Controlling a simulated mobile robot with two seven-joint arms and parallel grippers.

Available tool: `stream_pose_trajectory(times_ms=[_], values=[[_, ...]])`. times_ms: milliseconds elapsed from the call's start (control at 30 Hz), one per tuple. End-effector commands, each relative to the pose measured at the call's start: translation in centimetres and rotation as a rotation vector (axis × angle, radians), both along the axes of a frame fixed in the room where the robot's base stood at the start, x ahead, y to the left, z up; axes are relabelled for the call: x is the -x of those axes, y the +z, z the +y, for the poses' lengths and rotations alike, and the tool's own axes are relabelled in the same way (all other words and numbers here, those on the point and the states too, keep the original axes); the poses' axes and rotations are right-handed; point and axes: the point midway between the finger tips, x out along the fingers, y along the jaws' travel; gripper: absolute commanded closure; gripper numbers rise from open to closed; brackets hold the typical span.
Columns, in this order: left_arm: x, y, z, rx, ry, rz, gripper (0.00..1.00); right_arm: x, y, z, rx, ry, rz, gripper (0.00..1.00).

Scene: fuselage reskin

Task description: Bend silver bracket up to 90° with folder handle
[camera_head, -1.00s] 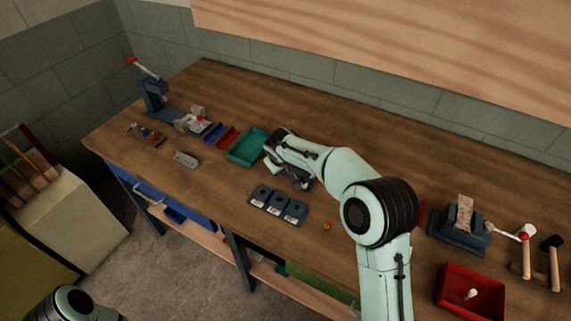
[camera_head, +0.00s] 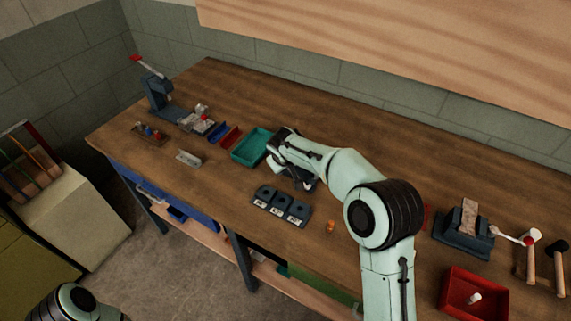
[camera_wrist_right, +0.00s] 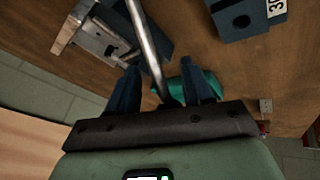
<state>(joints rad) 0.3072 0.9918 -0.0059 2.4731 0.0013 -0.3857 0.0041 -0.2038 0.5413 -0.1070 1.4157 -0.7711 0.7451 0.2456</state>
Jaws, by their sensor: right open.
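My right gripper (camera_wrist_right: 162,88) is open in the right wrist view. A slim metal rod, seemingly the folder handle (camera_wrist_right: 146,38), runs between its two dark fingers; I cannot tell whether they touch it. A dark blue body, apparently the folder (camera_wrist_right: 155,28), lies beyond the fingers. A silver bracket-like plate (camera_wrist_right: 96,38) sits at its left; its bend angle is hard to judge. In the head view my right gripper (camera_head: 283,165) hides most of the folder. My left gripper is out of view; only part of my left arm shows at bottom left.
Dark labelled blocks (camera_head: 281,206) sit in front of my right gripper, with a teal tray (camera_head: 240,156) to its left. A red tray (camera_head: 450,300), a vise-like tool (camera_head: 458,240) and mallets (camera_head: 529,260) stand at right. A lever tool (camera_head: 158,92) stands far left.

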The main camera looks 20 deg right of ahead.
Motion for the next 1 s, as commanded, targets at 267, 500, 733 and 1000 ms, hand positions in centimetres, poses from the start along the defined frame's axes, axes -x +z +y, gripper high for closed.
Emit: stream_pose_trajectory(times_ms=[267,500,733,1000], values=[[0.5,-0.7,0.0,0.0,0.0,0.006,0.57,2.4,4.8,1.2,-0.002,0.003,-0.005,0.5],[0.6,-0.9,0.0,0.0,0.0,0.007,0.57,4.5,9.2,2.1,-0.004,0.003,-0.005,0.5],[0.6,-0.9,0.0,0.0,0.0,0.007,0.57,5.4,11.1,2.5,-0.003,0.002,-0.003,0.5],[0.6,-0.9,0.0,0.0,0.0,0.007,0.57,5.5,11.3,2.6,-0.002,0.002,-0.002,0.5]])
